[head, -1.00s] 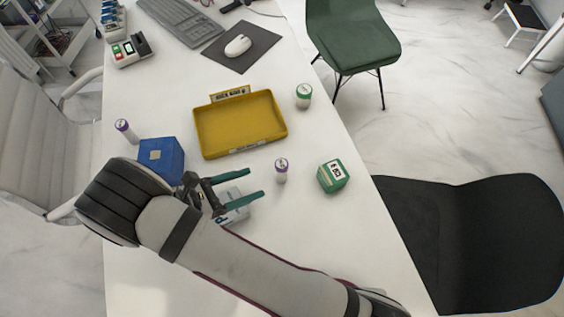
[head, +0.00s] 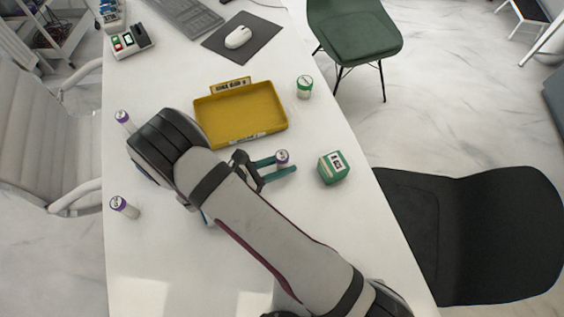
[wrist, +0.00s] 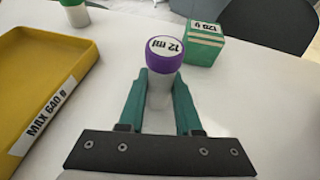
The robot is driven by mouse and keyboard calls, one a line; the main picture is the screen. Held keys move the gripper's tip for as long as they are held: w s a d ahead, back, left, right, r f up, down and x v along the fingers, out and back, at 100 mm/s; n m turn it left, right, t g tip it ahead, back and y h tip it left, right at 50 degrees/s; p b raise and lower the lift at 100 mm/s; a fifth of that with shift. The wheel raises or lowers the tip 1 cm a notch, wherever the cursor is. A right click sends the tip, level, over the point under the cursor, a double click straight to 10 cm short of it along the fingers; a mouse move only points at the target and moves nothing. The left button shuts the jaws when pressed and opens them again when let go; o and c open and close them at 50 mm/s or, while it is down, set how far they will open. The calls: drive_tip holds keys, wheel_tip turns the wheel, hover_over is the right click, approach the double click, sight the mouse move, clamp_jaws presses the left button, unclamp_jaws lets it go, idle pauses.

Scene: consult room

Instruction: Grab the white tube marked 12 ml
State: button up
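The white tube marked 12 ml, with a purple cap, stands upright on the table in the head view (head: 282,156). In the wrist view the tube (wrist: 164,52) is straight ahead, its cap label readable. My gripper (wrist: 161,78) has its two green fingers on either side of the tube's white body, below the cap. The fingers look open, with thin gaps beside the tube. In the head view my gripper (head: 285,165) reaches the tube from the left, and its fingers partly hide the tube's lower body.
A yellow tray (head: 284,123) labelled MAX 640 g is just behind. A green box (head: 333,168) marked 120 g stands close on the right. A green-capped jar (head: 304,88) is farther back. Two other purple-capped tubes (head: 122,117) (head: 124,207) stand at left.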

clamp_jaws()
drive_tip(key=shift+r, duration=0.1)
